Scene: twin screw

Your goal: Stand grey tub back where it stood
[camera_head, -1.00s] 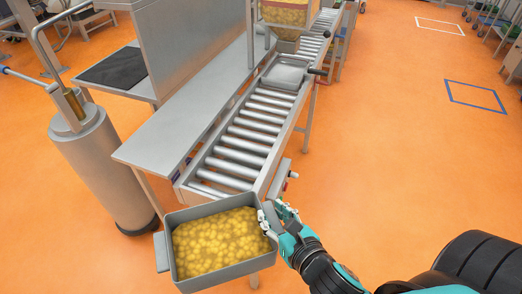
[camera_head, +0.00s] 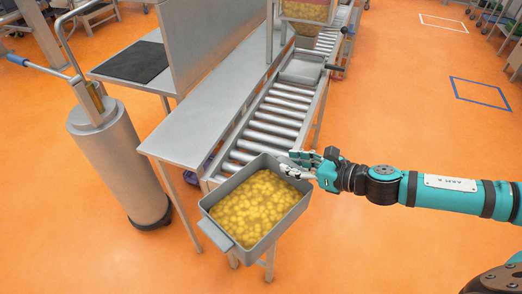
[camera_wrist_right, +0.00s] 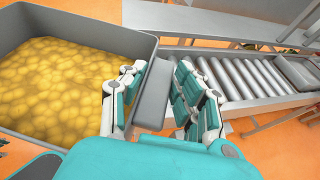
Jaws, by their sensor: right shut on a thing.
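The grey tub (camera_head: 243,243) is full of yellow, potato-like lumps. In the head view it is over the near end of the roller conveyor, its front part past the end. I cannot tell whether it rests on the rollers. My right gripper (camera_head: 300,167) is at the tub's upper right corner, shut on its grey handle. In the right wrist view the handle (camera_wrist_right: 154,95) is between the fingers of my right gripper (camera_wrist_right: 152,92), with the tub (camera_wrist_right: 125,47) to the left. My left gripper is not in view.
The roller conveyor (camera_head: 268,131) runs away to a hopper (camera_head: 306,12) with a grey plate (camera_head: 301,68) before it. A steel table (camera_head: 198,128) stands along its left side. A grey cylinder on a base (camera_head: 121,165) stands at left.

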